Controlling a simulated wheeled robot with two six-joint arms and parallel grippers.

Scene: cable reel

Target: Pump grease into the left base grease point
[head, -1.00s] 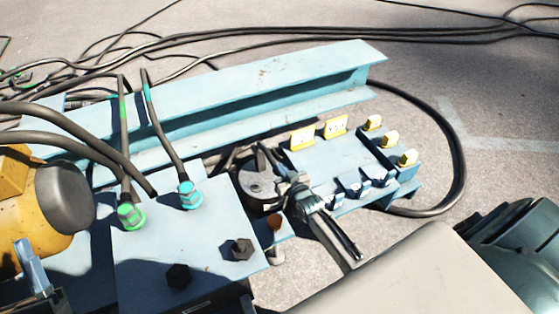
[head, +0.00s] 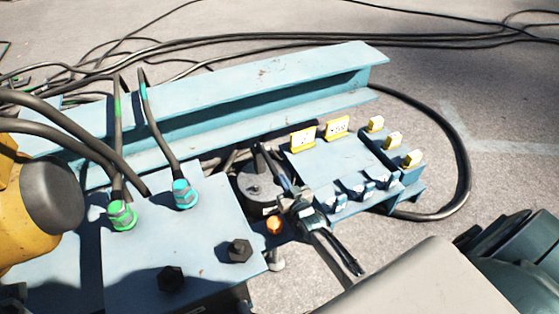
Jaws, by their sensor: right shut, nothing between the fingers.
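A dark round pot (head: 258,190) with a black top, seemingly the grease pump, stands beside the pale blue plate. My right gripper (head: 278,172) is shut and empty. Its dark fingers overlap the right side of the pot; I cannot tell whether they touch it. An orange round cap (head: 274,225) sits below the pot, by the plate's right edge. I cannot tell which fitting is the left base grease point. My left gripper is not in view.
A green connector (head: 121,215) and a teal connector (head: 184,193) with upright cables stand on the blue plate (head: 205,255). A blue beam (head: 260,75) lies behind. Yellow-tagged parts (head: 337,127) and a looping black cable (head: 463,160) are at the right.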

